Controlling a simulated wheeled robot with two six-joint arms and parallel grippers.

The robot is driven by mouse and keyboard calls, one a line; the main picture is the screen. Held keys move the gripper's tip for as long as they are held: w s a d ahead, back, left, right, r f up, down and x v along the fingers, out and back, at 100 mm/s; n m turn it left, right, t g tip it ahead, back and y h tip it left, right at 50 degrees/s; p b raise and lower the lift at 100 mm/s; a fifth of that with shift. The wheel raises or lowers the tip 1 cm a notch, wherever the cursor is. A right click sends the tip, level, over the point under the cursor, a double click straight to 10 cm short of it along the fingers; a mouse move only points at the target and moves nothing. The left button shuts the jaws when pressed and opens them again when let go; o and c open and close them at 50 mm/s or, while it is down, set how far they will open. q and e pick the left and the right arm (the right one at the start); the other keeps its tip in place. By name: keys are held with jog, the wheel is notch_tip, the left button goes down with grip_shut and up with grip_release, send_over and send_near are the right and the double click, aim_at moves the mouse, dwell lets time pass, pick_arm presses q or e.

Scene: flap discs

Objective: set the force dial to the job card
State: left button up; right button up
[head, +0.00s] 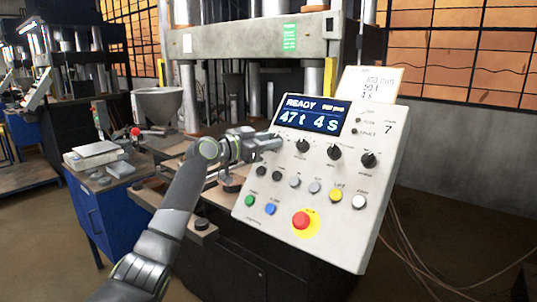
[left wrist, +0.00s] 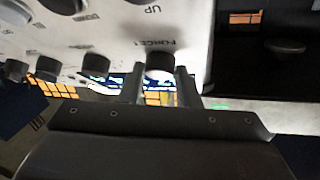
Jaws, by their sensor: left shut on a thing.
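The force dial, labelled FORCE t, is a dark round knob (left wrist: 160,62) near the panel's edge in the left wrist view. My left gripper (left wrist: 161,85) has one finger on each side of it and is shut on it. In the head view my left gripper (head: 277,142) covers the dial at the left end of the knob row. The sloped control panel (head: 335,222) has a blue display (head: 312,116) reading READY, 47 t and 4 s. The white job card (head: 371,85) stands behind the panel's top edge; its small text seems to include 50 t. My right gripper is out of view.
More dark knobs (head: 334,152) continue the row to the right. Below are several coloured buttons and a red emergency stop (head: 301,220) on yellow. The press (head: 255,45) stands behind, and a blue cabinet (head: 110,205) stands at left. The floor right of the panel has loose cables.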

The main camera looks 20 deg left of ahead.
pick_arm(q)
jog(key=shift+a+m+g+h+b, duration=0.1)
jog(key=shift+m+g+h+b, duration=0.55)
jog(key=shift+m+b, duration=0.4)
jog(key=o, duration=1)
jog(key=shift+c, duration=0.2)
jog(key=shift+s+a, duration=0.3)
jog(key=shift+a, duration=0.05)
jog(key=b+v, duration=0.4)
jog(key=v, duration=1.2)
jog(key=shift+s+b, duration=0.2)
jog(key=shift+b, duration=0.2)
